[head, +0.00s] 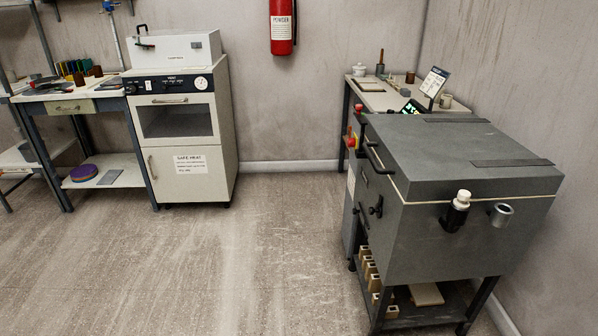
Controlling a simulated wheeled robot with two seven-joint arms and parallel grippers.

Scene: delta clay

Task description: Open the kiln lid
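The kiln (450,237) is a large dark grey box on a stand at the right of the head view. Its lid (425,148) is down, with a thin pale seam between lid and body. A dark bar handle (372,152) sticks out from the lid's left-facing side, and a dark latch or knob (377,207) sits below it on the body. Two dark strips lie across the lid's top toward the right. Neither of my grippers is in view.
A white oven-like cabinet (190,135) and a workbench (75,107) stand at the left. A small table (375,98) with tools stands behind the kiln. A red extinguisher (283,27) hangs on the wall. The floor (250,250) left of the kiln is clear.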

